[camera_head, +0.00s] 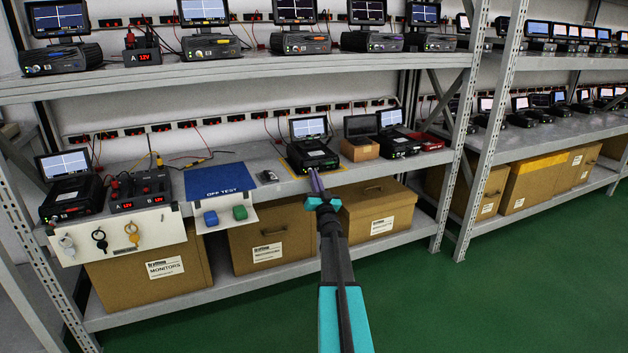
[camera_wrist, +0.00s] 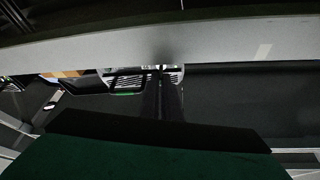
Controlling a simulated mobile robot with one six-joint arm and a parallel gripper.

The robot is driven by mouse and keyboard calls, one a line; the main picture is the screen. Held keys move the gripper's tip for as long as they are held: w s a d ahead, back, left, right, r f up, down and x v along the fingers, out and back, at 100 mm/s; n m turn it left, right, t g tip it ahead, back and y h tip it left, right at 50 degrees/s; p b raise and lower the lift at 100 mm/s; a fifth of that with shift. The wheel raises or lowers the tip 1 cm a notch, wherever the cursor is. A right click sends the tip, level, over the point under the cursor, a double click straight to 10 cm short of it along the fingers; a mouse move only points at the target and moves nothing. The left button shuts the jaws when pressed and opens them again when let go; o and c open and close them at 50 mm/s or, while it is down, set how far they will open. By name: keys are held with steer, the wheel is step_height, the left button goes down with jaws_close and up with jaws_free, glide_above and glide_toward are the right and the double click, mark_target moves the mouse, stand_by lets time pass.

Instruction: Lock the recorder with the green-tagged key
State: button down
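The recorder (camera_head: 313,157) is a black box with a lit screen (camera_head: 308,128) on top, standing inside a yellow outline on the middle shelf. My gripper (camera_head: 316,181) reaches up to its front edge; whether it touches is unclear. The gripper's fingers look close together, and I cannot make out anything between them. In the wrist view, a dark device with vents (camera_wrist: 125,82) has a small green patch (camera_wrist: 126,94) on its edge; I cannot tell what it is. Keys with white (camera_head: 67,245), black (camera_head: 100,239) and yellow (camera_head: 132,233) parts hang on a white panel. No green-tagged key is clearly visible.
A blue OFF TEST mat (camera_head: 220,180) lies left of the recorder, above blue (camera_head: 210,218) and green (camera_head: 240,212) blocks on a white holder. A small cardboard box (camera_head: 360,150) stands close on its right. Large boxes (camera_head: 378,210) fill the lower shelf. The green floor is clear at right.

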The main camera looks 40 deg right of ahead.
steer(key=n+y+p, duration=0.1)
steer(key=n+y, duration=0.2)
steer(key=n, duration=0.2)
steer(key=n+t+y+p, duration=0.1)
steer(key=n+y, duration=0.1)
steer(key=n, duration=0.4)
steer(key=n+y+p, duration=0.2)
steer(key=n+y, duration=0.1)
steer(key=n, duration=0.3)
steer(key=shift+s+d+r+t+y, duration=0.1)
steer(key=shift+d+r+t+y, duration=0.1)
steer(key=shift+d+t+y, duration=0.15)
steer(key=shift+a+n, duration=0.1)
steer(key=shift+n, duration=0.2)
steer(key=c, duration=2.3)
jaws_free()
steer(key=shift+o, duration=0.2)
steer(key=shift+s+f, duration=0.1)
steer(key=shift+s, duration=0.05)
steer(key=p+v, duration=0.2)
steer(key=v, duration=1.1)
steer(key=shift+s, duration=0.25)
